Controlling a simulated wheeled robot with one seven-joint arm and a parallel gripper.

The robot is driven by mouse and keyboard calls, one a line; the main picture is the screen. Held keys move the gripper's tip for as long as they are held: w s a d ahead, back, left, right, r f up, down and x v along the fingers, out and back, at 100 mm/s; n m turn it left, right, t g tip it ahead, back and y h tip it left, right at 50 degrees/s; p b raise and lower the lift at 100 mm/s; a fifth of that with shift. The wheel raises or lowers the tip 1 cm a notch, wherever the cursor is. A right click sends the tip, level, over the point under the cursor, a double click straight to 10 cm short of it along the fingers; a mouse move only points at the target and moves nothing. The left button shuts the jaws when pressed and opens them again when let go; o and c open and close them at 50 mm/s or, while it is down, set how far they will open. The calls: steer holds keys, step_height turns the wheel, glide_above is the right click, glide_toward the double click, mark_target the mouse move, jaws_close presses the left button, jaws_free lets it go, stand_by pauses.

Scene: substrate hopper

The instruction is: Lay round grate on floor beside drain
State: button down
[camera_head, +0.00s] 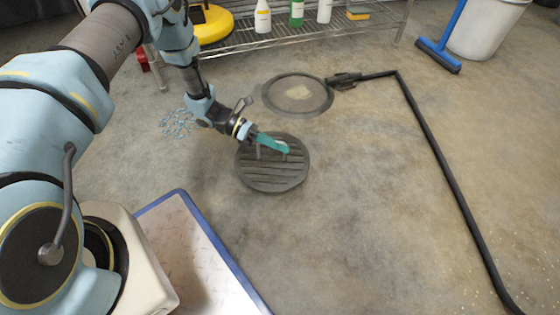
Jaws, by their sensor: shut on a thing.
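The round grate (270,177) is a dark disc with parallel slats, in the middle of the head view. It lies flat or nearly flat, at or just above the floor, nearer to me than the drain. My gripper (275,145), with teal fingers, is over its far part and shut on it. The fingers hide part of the grate, and the exact grip point is hard to see. The drain (283,108) is a round dark-rimmed opening behind the grate, with a pale patch inside. The grate is clear of the drain's opening, with a narrow gap of floor between them.
A black hose or pipe (432,150) runs down the right, its nozzle (343,80) at the drain's right edge. A wire shelf (240,43) with bottles stands behind. A blue squeegee (440,50) and white bucket (487,27) are far right. Floor right of the grate is clear.

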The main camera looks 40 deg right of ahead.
mark_target(280, 160)
step_height(280, 160, down, 5)
steer(key=b, duration=0.2)
steer(key=shift+f+b, duration=0.1)
steer(key=shift+b, duration=0.3)
steer(key=c, duration=0.9)
jaws_free()
